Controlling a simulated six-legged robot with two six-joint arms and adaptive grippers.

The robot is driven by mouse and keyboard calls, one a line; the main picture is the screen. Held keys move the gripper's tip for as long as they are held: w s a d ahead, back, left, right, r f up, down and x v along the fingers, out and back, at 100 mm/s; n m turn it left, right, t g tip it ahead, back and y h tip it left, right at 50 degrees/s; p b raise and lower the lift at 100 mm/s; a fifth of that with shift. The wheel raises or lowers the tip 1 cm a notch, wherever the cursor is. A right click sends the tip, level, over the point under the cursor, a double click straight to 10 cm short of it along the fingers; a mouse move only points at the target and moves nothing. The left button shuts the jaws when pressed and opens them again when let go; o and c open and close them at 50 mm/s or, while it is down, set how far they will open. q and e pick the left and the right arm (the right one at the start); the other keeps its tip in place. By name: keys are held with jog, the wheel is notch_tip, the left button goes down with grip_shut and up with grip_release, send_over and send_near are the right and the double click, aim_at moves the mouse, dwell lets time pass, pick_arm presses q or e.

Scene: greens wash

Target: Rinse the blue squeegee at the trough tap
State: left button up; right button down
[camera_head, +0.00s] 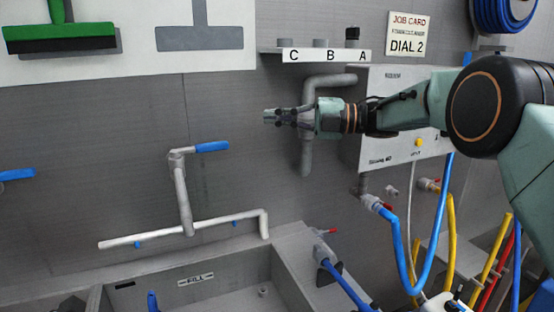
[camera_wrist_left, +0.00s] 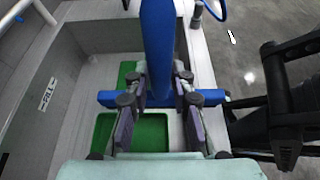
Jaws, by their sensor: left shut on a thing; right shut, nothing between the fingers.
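In the left wrist view, my left gripper (camera_wrist_left: 160,88) is shut on the handle of the blue squeegee (camera_wrist_left: 157,45). The squeegee's blue crossbar shows on both sides of the fingers, over the trough (camera_wrist_left: 85,75). In the head view, a blue tip (camera_head: 152,301) at the bottom edge may be part of it. The trough tap is a grey pipe (camera_head: 183,200) on the wall with a blue lever (camera_head: 212,146) and a long horizontal pipe (camera_head: 150,238) above the trough (camera_head: 290,262). No water is visible. My right gripper (camera_head: 270,116) is shut and empty, right of the lever.
Green pieces (camera_wrist_left: 140,131) lie low in the trough. A bent grey pipe (camera_head: 307,150) and a white panel (camera_head: 405,145) are behind my right arm. Blue and yellow hoses (camera_head: 448,225) hang at right. A shelf marked C, B, A (camera_head: 325,56) is above.

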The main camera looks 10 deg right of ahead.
pick_arm(q)
jog(key=s+a+r+p, duration=0.1)
jog(key=p, duration=0.2)
jog(key=s+a+r+p, duration=0.1)
jog(key=s+r+p, duration=0.1)
jog(key=p, duration=0.1)
jog(key=shift+s, duration=0.1)
dwell(0.3)
jog(key=shift+d, duration=0.1)
dwell(1.2)
